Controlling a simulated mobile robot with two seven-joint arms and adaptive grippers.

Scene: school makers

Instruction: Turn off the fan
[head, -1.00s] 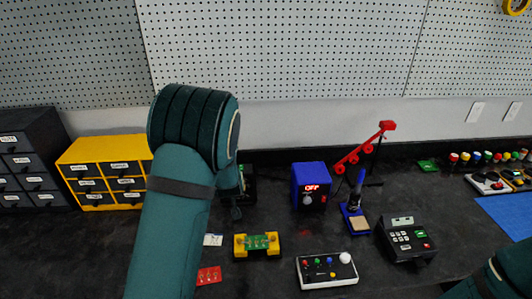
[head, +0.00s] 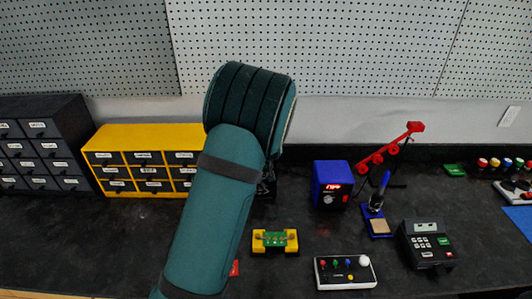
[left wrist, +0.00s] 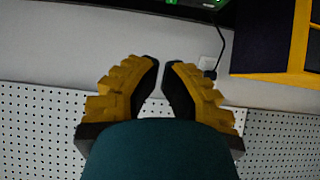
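No fan can be made out clearly. A black device (head: 268,178) stands on the bench, mostly hidden behind my left arm in the head view. At the top edge of the left wrist view, a dark device with a bright green patch (left wrist: 207,3) is cut off; I cannot tell if it is the fan. My left gripper (left wrist: 163,65) shows in the left wrist view, its yellow fingers a little apart with nothing between them. The forearm hides it in the head view. My right gripper is not in view.
Yellow drawers (head: 145,160) and dark drawers (head: 45,145) stand left. Right of my arm are a blue soldering station (head: 332,185), red-armed stand (head: 385,155), green board in a yellow holder (head: 275,240), white button box (head: 345,271) and black keypad device (head: 425,243). A pegboard wall stands behind.

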